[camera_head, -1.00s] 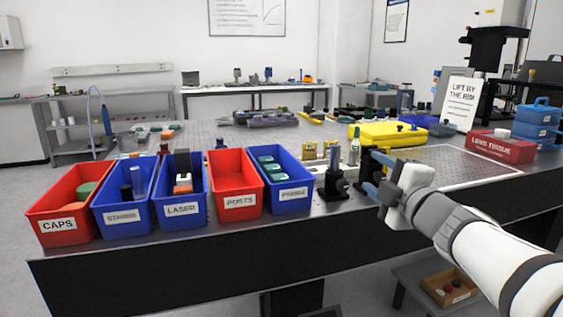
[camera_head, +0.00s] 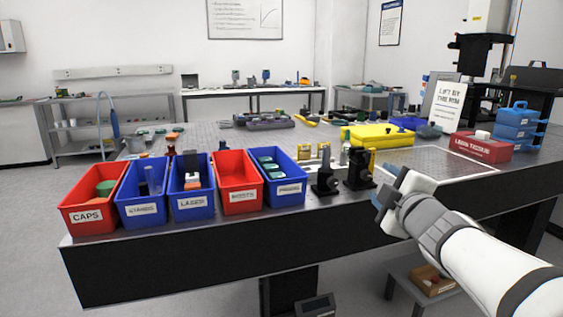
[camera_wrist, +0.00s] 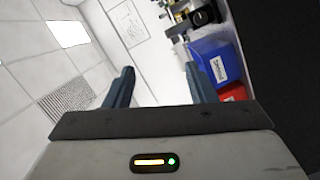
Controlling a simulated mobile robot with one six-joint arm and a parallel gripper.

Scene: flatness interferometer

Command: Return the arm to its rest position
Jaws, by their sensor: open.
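My gripper (camera_head: 384,196) is at the right in the head view, in front of the table's front edge and apart from everything on it. In the wrist view my gripper (camera_wrist: 158,85) shows two blue-grey fingers spread wide with nothing between them. The wrist view is tilted and looks past the fingers to the wall and ceiling. My white arm reaches in from the lower right corner of the head view.
The dark table (camera_head: 180,262) bears red and blue bins, including the POSTS bin (camera_head: 238,168). Two black mounts, one of them (camera_head: 359,168), stand near the edge behind my gripper. A low stool (camera_head: 398,272) with a wooden box (camera_head: 432,280) is below my arm.

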